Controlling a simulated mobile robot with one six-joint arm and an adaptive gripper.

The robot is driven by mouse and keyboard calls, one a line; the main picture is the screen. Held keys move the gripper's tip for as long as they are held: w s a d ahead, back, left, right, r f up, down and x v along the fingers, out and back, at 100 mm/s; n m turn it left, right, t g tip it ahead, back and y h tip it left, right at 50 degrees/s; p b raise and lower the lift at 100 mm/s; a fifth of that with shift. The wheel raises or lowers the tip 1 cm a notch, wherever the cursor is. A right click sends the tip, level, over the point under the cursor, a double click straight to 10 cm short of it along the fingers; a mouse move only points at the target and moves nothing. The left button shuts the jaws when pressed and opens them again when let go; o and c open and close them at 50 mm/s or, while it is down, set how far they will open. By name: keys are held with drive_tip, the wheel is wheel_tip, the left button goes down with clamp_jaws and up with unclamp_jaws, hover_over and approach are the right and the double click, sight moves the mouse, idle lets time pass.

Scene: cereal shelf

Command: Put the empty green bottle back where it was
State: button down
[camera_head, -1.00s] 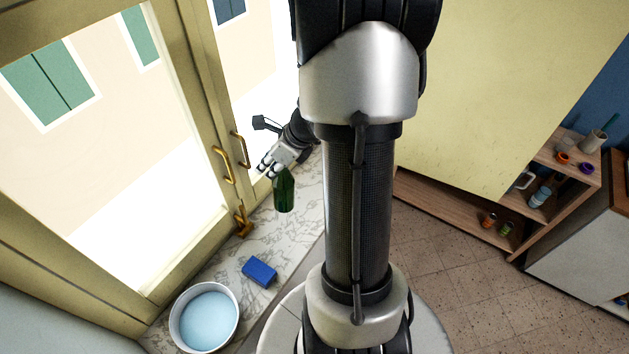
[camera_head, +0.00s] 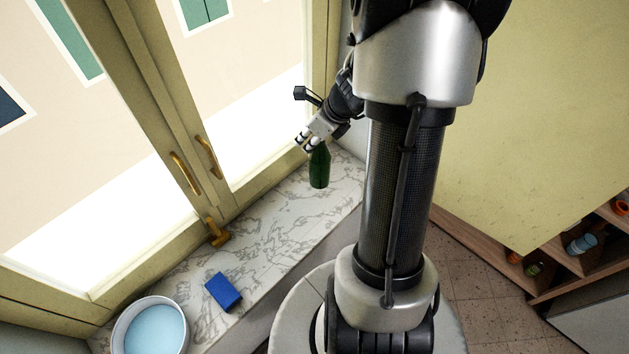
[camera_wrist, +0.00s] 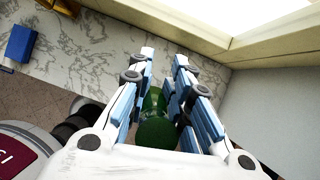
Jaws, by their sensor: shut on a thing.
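The green bottle (camera_head: 320,170) hangs below my gripper (camera_head: 309,143) in the head view, over the far right part of the marble window sill. In the wrist view, the bottle (camera_wrist: 157,128) shows between the two fingers of my gripper (camera_wrist: 164,62), which is shut on it. The bottle looks close to upright in the head view. I cannot tell whether its base touches the sill.
A blue block (camera_head: 223,291) and a white basin of light blue liquid (camera_head: 154,331) stand on the marble sill (camera_head: 265,240). The window's brass handles (camera_head: 185,174) stick out over it. Wooden shelves (camera_head: 557,268) with small containers stand at right. The sill between bottle and block is clear.

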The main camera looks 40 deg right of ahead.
sight(329, 158)
wheel_tip(329, 158, down, 14)
drive_tip(key=b, duration=0.5)
drive_tip(key=shift+d+f+b, duration=0.2)
drive_tip(key=shift+f+b, duration=0.05)
drive_tip(key=shift+b, duration=0.1)
drive_tip(key=shift+f, duration=0.25)
drive_tip(key=c, duration=1.4)
unclamp_jaws()
drive_tip(key=shift+r, duration=0.1)
drive_tip(key=p+v, duration=0.4)
drive_tip(key=v, duration=0.8)
drive_tip(key=shift+r, duration=0.2)
